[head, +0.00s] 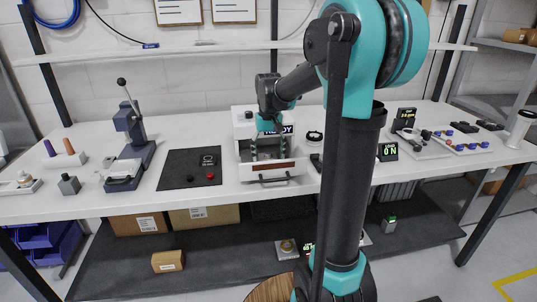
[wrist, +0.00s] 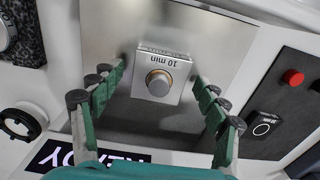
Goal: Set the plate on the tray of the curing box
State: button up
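The curing box (head: 243,125) is white with a lit READY sign (wrist: 95,157) and stands mid-bench. Its metal tray (wrist: 105,30) shows in the wrist view. A small square metal plate (wrist: 142,88) with a round knob on it and a "10 min" marking lies over the tray's surface. I take it for the task's plate; its underside is hidden, so contact with the tray cannot be confirmed. My gripper (wrist: 160,95) is open, with green fingers on both sides of the plate and visible gaps. In the head view my gripper (head: 268,147) reaches down at the box front.
A black mat (head: 178,172) with small parts, including a red one (head: 210,175), lies left of the box. A grey press (head: 130,140) stands further left. Right of my arm are a lit display (head: 388,151) and a tray of coloured parts (head: 462,142).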

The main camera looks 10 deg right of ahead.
notch_tip(320, 180, up, 12)
jog(key=shift+r, duration=0.15)
dwell(0.7)
dwell(1.0)
